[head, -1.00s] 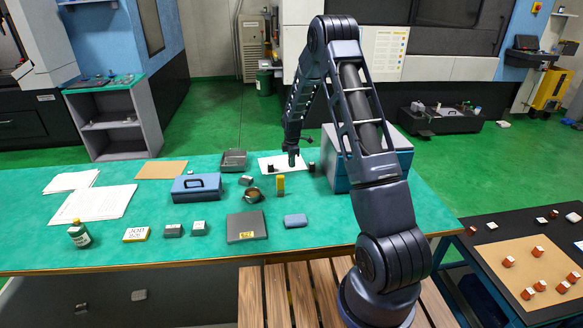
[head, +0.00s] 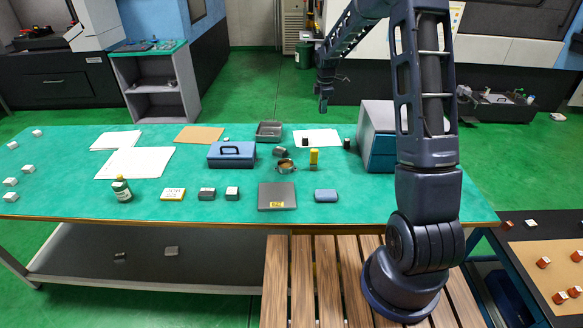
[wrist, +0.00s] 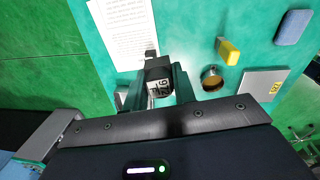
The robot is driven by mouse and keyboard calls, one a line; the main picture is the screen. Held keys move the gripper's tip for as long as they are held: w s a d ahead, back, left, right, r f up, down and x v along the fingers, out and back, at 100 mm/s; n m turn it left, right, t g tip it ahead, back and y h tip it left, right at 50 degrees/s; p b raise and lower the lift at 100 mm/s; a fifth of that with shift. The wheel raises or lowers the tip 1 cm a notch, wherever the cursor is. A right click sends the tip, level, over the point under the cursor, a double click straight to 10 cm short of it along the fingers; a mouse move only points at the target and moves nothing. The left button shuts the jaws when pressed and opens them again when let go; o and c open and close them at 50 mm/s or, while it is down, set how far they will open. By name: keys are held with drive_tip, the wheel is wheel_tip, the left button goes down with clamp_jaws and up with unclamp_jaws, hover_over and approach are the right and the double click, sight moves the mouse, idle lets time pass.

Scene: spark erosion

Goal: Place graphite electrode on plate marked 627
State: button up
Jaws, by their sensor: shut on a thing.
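My gripper (head: 323,106) is raised in the air near the far edge of the green table in the head view. In the wrist view my gripper (wrist: 160,90) is shut on a dark block with a white marked label, which looks like the graphite electrode (wrist: 157,68). The label's characters are not clear. A dark grey plate with a yellow label lies at the table's front middle in the head view (head: 277,190) and to the right in the wrist view (wrist: 257,82). Its marking is too small to read, and I cannot tell which plate is 627.
A white sheet (head: 322,137) with a dark block (head: 305,142) lies at the back. A blue toolbox (head: 231,155), brass cup (head: 285,168), yellow piece (head: 314,158) and blue case (head: 326,196) stand nearby. A grey-blue cabinet (head: 377,145) stands right. Several small white-topped pieces (head: 12,181) sit far left.

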drive_tip(key=s+a+r+n, duration=0.1)
drive_tip(key=s+a+n, duration=0.3)
drive_tip(key=s+a, duration=0.9)
drive_tip(key=n+g, duration=0.1)
drive_tip(key=n, duration=0.2)
hover_over(276, 195)
wheel_tip(276, 195, down, 20)
drive_tip(key=shift+w+r, duration=0.1)
drive_tip(key=shift+w, duration=0.05)
drive_tip(key=o, duration=1)
